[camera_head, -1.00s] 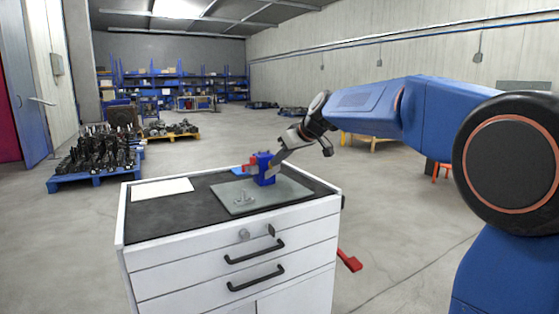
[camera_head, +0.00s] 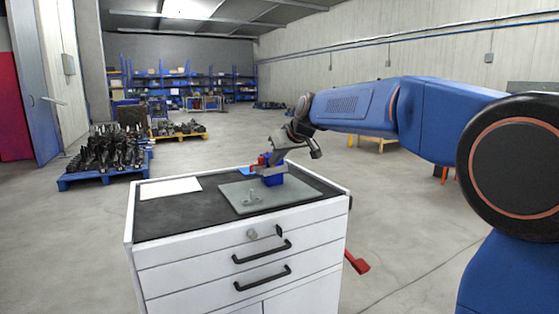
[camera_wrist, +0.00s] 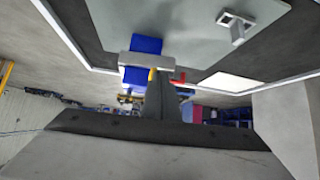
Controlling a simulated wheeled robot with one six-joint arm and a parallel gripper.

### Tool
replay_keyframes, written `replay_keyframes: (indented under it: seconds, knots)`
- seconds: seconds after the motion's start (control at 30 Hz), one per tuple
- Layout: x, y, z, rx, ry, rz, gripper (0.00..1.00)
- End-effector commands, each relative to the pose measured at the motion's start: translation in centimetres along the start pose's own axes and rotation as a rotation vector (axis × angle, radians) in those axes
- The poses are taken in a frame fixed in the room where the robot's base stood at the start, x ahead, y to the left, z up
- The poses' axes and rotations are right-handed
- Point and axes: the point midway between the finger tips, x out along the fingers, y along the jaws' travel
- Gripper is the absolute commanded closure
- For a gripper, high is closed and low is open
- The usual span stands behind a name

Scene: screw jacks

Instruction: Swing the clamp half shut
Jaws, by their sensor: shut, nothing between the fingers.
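A blue block-shaped device (camera_head: 273,179) with a grey bar across it stands on a grey plate on the cart; I take it to be the clamp. A red part (camera_head: 262,160) shows at its upper left. In the wrist view the blue body (camera_wrist: 136,78), grey bar (camera_wrist: 140,60), a yellow piece (camera_wrist: 153,74) and the red part (camera_wrist: 179,77) lie just beyond my fingers. My gripper (camera_head: 275,159) is shut and empty, close to the top of the device. It also shows in the wrist view (camera_wrist: 160,80). I cannot tell whether it touches the bar.
The grey plate (camera_head: 293,193) also carries a small metal fitting (camera_head: 252,198) at the front. A white sheet (camera_head: 170,187) lies on the left of the white cart (camera_head: 185,260). Pallets with dark parts (camera_head: 105,160) stand behind; the floor around the cart is open.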

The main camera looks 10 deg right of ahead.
Motion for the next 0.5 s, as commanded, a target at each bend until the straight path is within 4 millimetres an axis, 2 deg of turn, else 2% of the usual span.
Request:
replay_keyframes:
  seconds: [0.5]
  knots:
    - [0.69,-0.44,-0.61,-0.001,0.000,-0.001,1.00]
